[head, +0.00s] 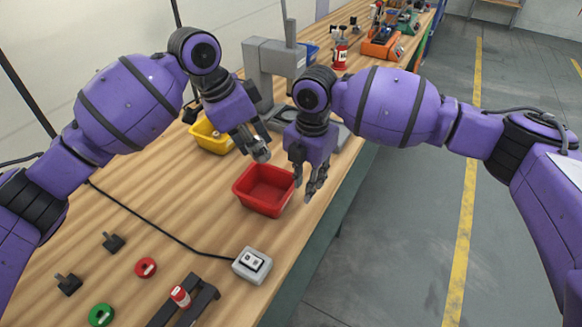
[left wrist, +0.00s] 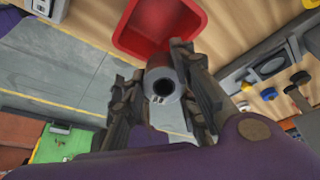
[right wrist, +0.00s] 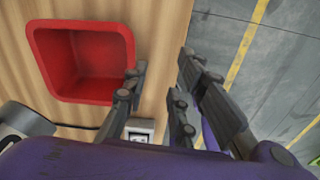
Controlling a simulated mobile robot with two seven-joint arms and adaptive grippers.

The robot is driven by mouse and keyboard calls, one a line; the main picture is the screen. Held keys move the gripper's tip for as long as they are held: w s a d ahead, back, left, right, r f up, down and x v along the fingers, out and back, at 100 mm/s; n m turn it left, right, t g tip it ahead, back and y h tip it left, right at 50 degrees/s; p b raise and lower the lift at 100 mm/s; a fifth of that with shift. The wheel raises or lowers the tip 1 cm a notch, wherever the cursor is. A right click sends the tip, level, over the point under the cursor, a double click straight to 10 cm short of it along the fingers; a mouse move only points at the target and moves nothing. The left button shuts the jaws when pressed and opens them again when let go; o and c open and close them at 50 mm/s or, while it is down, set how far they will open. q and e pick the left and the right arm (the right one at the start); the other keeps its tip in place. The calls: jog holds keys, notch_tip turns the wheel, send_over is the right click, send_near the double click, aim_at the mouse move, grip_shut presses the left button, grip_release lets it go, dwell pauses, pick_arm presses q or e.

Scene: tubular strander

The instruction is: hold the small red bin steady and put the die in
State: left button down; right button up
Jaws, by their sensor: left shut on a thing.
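The small red bin (head: 256,206) stands upright and empty on the wooden bench near its right edge. My left gripper (head: 259,148) is shut on the die, a grey metal cylinder with a round hole, which shows between the fingers in the left wrist view (left wrist: 163,83). It holds the die above the bench, just behind the bin in the head view. My right gripper (head: 316,184) is beside the bin's right side. In the right wrist view its fingers (right wrist: 157,88) are apart with nothing between them, and one finger overlaps the bin's rim (right wrist: 133,52); contact cannot be told.
A yellow bin (head: 208,139) and a grey press (head: 272,68) stand behind. A switch box (head: 252,265) with a cable, red (head: 146,268) and green (head: 101,315) rings and a dark stand (head: 187,303) lie in front. The bench's right edge is close to the red bin.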

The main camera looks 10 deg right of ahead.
aim_at(285, 207)
jog(key=a+r+n, duration=0.2)
jog(key=a+r, duration=0.2)
jog(key=shift+t+y, duration=0.4)
jog(key=f, duration=0.4)
jog(key=w+f, duration=0.1)
jog(key=f, duration=0.6)
jog(key=shift+w+a+f, duration=0.15)
jog(key=shift+a+f, duration=0.2)
jog(key=shift+c, duration=0.5)
grip_shut()
